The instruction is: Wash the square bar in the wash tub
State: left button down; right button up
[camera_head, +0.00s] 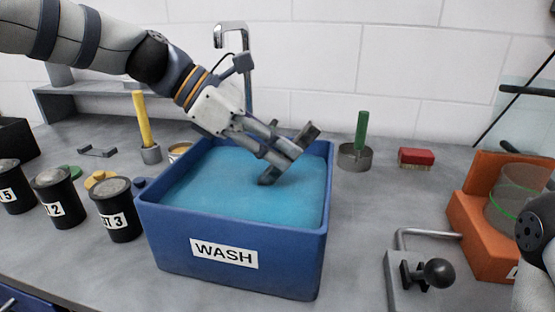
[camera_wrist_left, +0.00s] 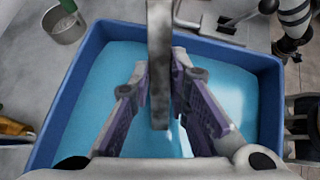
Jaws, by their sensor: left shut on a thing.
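The blue wash tub (camera_head: 235,240), labelled WASH, stands in the middle of the bench and holds blue liquid. It also fills much of the left wrist view (camera_wrist_left: 52,128). My left gripper (camera_head: 279,153) is over the tub, shut on the grey square bar (camera_head: 308,133). In the left wrist view the bar (camera_wrist_left: 160,60) runs upright in the picture between the two fingers (camera_wrist_left: 160,95). The bar is tilted in the head view. Its lower end is low at the liquid; I cannot tell how deep it reaches. My right gripper is not in view.
Black cups (camera_head: 119,222) stand left of the tub. A yellow-handled tool (camera_head: 143,120) and a tap (camera_head: 232,30) are behind.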

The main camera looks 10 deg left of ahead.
pick_arm(q)
jog(key=shift+r, duration=0.35)
jog(key=shift+f, duration=0.4)
jog(key=shift+r, duration=0.4)
notch_tip(320, 180, up, 13)
dwell(0.9)
